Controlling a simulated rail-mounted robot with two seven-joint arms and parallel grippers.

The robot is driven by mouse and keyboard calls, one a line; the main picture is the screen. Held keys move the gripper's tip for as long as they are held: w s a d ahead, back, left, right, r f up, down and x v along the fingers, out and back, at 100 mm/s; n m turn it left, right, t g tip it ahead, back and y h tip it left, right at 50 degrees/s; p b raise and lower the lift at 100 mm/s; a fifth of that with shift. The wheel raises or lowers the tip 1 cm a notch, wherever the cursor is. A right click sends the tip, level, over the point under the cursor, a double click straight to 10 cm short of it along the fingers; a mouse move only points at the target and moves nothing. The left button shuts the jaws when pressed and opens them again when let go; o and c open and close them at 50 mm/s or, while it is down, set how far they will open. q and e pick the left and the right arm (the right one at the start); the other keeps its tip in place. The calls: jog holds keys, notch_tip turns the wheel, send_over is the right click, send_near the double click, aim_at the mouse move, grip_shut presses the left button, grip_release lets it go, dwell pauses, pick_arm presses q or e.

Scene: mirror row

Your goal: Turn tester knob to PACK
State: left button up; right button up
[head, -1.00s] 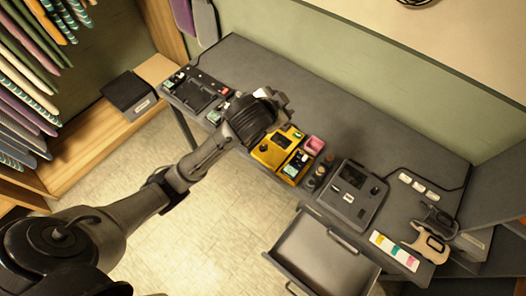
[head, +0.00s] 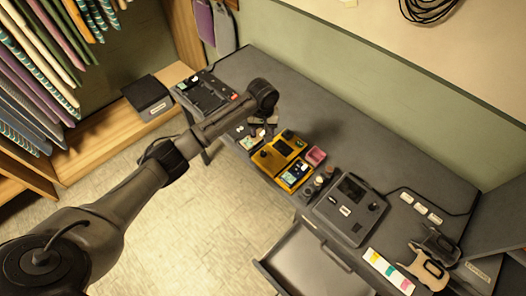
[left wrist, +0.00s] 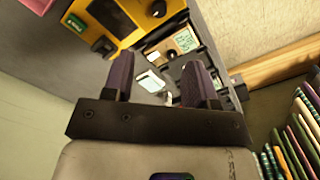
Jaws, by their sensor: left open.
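A yellow device (head: 284,150) with dark knobs and a small screen lies near the table's front edge. In the left wrist view the yellow device (left wrist: 122,18) shows at the upper left, with a black knob (left wrist: 103,45) at its edge. A grey device (head: 345,208) with a dark screen and a round knob (head: 373,206) stands farther right. I cannot read which one is the tester, or any knob setting. My left gripper (head: 262,124) is open and empty, just left of the yellow device; its two fingers (left wrist: 158,82) show apart in the wrist view. My right gripper is not seen.
A pink box (head: 316,155) and small round pots (head: 319,178) stand between the devices. A drawer (head: 305,262) is open at the front. The table's back strip is clear.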

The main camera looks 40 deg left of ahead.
aim_at(263, 152)
pick_arm(q)
notch_tip(263, 152, down, 14)
jog(key=shift+r, duration=0.1)
dwell(0.5)
jog(key=c, duration=0.9)
